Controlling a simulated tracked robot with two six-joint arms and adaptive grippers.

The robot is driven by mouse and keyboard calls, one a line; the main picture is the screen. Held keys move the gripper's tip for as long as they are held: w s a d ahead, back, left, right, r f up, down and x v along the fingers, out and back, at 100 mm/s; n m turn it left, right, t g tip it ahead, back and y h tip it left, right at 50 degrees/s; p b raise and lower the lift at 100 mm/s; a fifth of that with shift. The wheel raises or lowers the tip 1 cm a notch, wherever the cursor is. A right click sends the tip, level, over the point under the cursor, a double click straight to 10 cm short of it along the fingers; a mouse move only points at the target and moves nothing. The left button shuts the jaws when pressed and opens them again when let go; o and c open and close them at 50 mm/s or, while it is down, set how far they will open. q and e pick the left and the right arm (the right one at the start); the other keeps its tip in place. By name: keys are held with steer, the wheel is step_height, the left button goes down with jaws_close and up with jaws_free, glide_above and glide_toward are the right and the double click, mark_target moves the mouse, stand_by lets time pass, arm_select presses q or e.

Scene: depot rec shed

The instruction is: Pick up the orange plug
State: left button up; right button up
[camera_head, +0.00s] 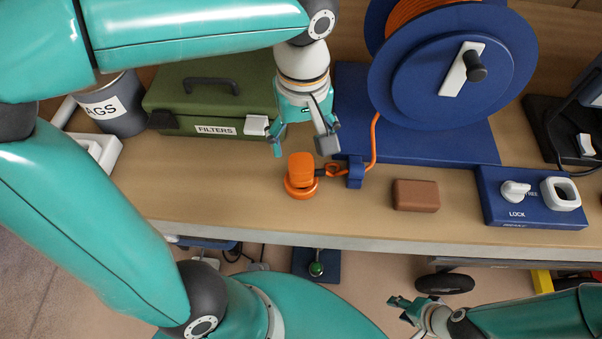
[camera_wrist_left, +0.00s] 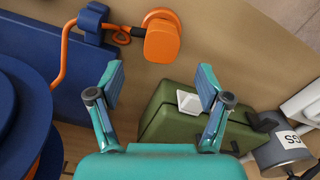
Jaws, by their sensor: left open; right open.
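The orange plug (camera_head: 300,166) stands near the front edge of the wooden bench, on an orange round base (camera_head: 302,192). An orange cable (camera_head: 374,145) runs from its side, past a blue clip (camera_head: 355,172), to a blue reel. My left gripper (camera_head: 304,146) is open and empty, pointing down just behind and above the plug. In the left wrist view the plug (camera_wrist_left: 162,42) lies beyond the spread fingertips of the left gripper (camera_wrist_left: 160,82), roughly centred between them. My right gripper (camera_head: 403,306) is open and empty, low in front of the bench, far from the plug.
A green FILTERS case (camera_head: 228,88) stands behind and left of the plug. The blue cable reel (camera_head: 430,85) stands behind right. A brown block (camera_head: 416,195) and a blue LOCK panel (camera_head: 520,212) sit to the right. The bench left of the plug is clear.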

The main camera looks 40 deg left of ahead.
mark_target(301, 162)
arm_select(q)
step_height(301, 162, down, 2)
steer(key=shift+f, duration=0.95)
step_height(301, 162, down, 4)
steer(key=shift+a+f+p, duration=0.1)
steer(key=shift+p, duration=0.3)
steer(key=shift+c, duration=0.3)
steer(key=c, duration=1.2)
